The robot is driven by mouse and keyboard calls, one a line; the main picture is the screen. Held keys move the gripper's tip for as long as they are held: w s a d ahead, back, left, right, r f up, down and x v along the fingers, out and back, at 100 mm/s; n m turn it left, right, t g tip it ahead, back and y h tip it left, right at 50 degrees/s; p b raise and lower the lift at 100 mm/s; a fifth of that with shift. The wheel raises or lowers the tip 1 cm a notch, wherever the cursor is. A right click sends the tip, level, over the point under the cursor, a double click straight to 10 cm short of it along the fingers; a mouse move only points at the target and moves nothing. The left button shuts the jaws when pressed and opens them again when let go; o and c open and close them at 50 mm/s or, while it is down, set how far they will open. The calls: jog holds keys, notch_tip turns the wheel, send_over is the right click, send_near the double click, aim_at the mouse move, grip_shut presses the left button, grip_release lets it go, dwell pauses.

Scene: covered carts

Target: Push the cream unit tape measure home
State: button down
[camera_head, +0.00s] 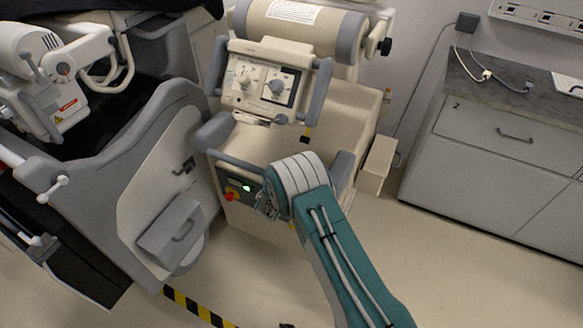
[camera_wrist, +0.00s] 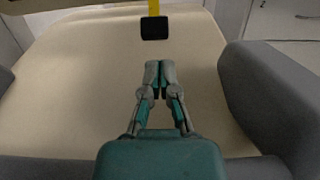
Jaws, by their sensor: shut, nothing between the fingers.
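The cream unit (camera_head: 325,105) stands in the middle of the head view, with a control panel and grey handles. Its tape measure shows in the wrist view as a yellow strip (camera_wrist: 154,7) ending in a black block (camera_wrist: 155,28), top centre. In the head view a small yellow-and-black piece (camera_head: 306,134) hangs below the panel's right side. My gripper (camera_wrist: 159,66) is shut and empty, its fingertips just below the black block in the wrist picture and apart from it. In the head view my gripper (camera_head: 265,207) is partly hidden by my wrist, low at the unit's front.
Grey bumpers (camera_wrist: 270,95) flank the cream surface in the wrist view. A grey cart (camera_head: 160,185) under a black cover stands left. A grey cabinet (camera_head: 500,150) stands right. Striped floor tape (camera_head: 195,308) lies at the bottom. Floor is clear between unit and cabinet.

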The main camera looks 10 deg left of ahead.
aim_at(306, 138)
jog(key=shift+x, duration=1.7)
jog(key=w+r, duration=0.1)
jog(key=r, duration=0.1)
jog(key=shift+w+d+r, duration=0.3)
jog(key=shift+w, duration=0.1)
jog(key=shift+s, duration=0.1)
